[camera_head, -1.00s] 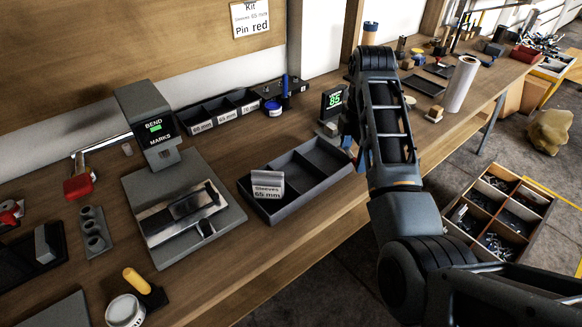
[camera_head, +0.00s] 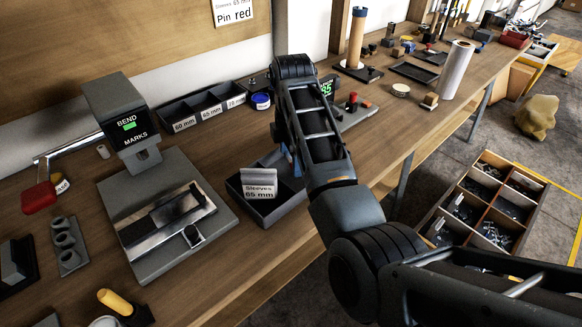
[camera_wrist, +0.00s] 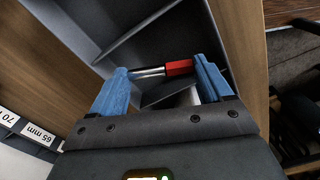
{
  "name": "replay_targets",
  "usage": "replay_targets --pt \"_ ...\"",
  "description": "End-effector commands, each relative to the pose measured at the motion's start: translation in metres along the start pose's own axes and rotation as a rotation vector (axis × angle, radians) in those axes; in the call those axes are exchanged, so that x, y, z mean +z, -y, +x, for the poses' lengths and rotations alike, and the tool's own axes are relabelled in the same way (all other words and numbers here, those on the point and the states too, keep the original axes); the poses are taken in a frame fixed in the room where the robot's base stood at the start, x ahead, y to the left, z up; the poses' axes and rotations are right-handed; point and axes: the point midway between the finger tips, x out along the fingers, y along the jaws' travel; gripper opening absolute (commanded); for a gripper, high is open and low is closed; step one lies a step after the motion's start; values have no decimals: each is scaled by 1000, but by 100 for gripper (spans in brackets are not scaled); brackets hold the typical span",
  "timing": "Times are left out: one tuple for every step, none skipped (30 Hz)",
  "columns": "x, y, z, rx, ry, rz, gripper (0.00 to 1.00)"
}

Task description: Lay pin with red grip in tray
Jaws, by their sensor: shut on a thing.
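The pin with red grip (camera_wrist: 180,67) lies crosswise between the blue fingers of my gripper (camera_wrist: 160,69) in the wrist view. My gripper is shut on it, and the silver shaft points left. The dark divided tray (camera_wrist: 88,22) is beneath the pin, with its dividers in view. I cannot tell the exact height of the pin above the tray. In the head view the tray (camera_head: 268,213) is partly hidden by my arm, which also hides the pin. A "Sleeves 65 mm" label stands at the tray's left part.
The bending device (camera_head: 160,210) stands left of the tray. Labelled sleeve bins (camera_head: 205,103) are behind it. A block with a red knob (camera_head: 352,101) stands to the right. A paper roll (camera_head: 457,70) is further back. A wooden crate (camera_head: 487,202) is off the bench at right.

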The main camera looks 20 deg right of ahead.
Motion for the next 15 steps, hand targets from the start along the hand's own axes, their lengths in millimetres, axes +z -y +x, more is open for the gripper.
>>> replay_targets --pt "-2 -1 1 0 0 0 49" --pt "-3 -1 3 0 0 0 49" --pt "-3 -1 7 -1 0 1 49" --pt "-3 0 11 -2 -1 1 49" --pt "-3 0 15 -3 0 1 49" --pt "-3 0 21 -2 0 0 49" --pt "-3 0 26 -3 0 0 49" --pt "-3 0 29 -1 0 0 49" --pt "-3 0 34 -1 0 1 49" --pt "-3 0 37 -1 0 0 49" --pt "-3 -1 39 0 0 0 49" --pt "-3 -1 41 1 0 0 49" --pt "-3 -1 41 1 0 0 49" --pt "-3 -1 42 2 0 0 49" --pt "-2 -1 42 2 0 0 49"
